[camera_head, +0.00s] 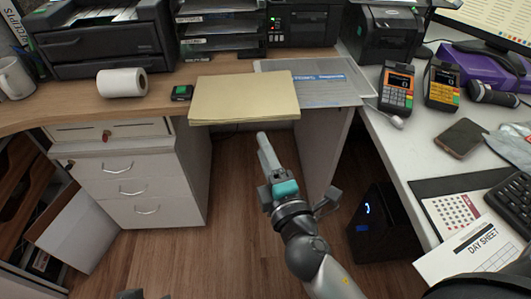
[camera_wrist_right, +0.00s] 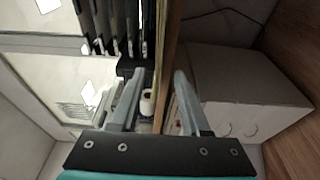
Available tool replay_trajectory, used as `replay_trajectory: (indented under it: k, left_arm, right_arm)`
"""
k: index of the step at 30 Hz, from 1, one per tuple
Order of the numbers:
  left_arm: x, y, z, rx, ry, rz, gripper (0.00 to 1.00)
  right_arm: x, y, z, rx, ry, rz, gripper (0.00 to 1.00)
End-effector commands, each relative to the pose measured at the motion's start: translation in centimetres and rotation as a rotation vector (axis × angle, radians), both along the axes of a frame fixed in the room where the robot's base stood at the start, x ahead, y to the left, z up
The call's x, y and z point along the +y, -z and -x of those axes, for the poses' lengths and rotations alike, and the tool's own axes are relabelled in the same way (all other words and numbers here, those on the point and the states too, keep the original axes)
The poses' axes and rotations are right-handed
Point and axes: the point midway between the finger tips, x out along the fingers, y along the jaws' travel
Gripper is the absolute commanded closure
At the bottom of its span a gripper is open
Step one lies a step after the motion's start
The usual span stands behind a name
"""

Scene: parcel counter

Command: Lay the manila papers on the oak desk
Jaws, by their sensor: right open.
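The manila papers (camera_head: 245,98) lie as a flat pale-yellow stack at the front edge of the oak desk (camera_head: 228,68), with their near side at or past that edge. My right gripper (camera_head: 263,138) is open and empty, just in front of and below the stack's near edge, pointing at it. In the right wrist view its fingers (camera_wrist_right: 158,78) stand apart, with the edge-on desk top and a thin pale sheet edge (camera_wrist_right: 159,45) between their lines. I cannot tell whether either finger touches the papers. A small dark part at the bottom edge of the head view may be my left gripper (camera_head: 130,294).
Black trays (camera_head: 220,30) stand behind. White drawers (camera_head: 130,185) are below left. Card terminals (camera_head: 397,87) stand on the white counter.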

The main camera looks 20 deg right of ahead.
Motion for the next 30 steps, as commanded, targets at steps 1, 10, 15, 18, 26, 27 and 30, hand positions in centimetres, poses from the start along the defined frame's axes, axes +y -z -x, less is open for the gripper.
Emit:
replay_trajectory:
  k: [1, 10, 15, 18, 26, 27, 30]
  left_arm:
    - [0.0, -0.1, 0.0, -0.004, 0.0, 0.001, 0.5]
    - [0.0, 0.0, 0.3, 0.005, -0.001, 0.0, 0.5]
    - [0.0, 0.0, 0.4, 0.006, -0.002, 0.001, 0.5]
    - [0.1, 0.0, 0.4, 0.006, -0.002, 0.0, 0.5]
    - [0.1, 0.0, 0.4, 0.006, -0.003, -0.001, 0.5]
    - [0.1, 0.0, 0.4, 0.006, -0.003, -0.001, 0.5]
    - [0.1, 0.0, 0.4, 0.006, -0.003, -0.001, 0.5]
  right_arm:
    - [0.0, 0.0, 0.3, 0.0, 0.001, -0.001, 0.54]
    - [-4.1, 3.5, 1.7, 0.152, 0.193, -0.334, 0.54]
    - [-6.2, 9.3, 4.9, 0.387, 0.414, -0.718, 0.54]
    - [-5.7, 12.4, 7.6, 0.548, 0.532, -0.918, 0.54]
    - [-2.4, 16.6, 13.9, 0.898, 0.73, -1.215, 0.54]
    - [-2.0, 16.8, 14.4, 0.927, 0.744, -1.233, 0.54]
    - [-1.5, 17.0, 15.2, 0.97, 0.763, -1.258, 0.54]
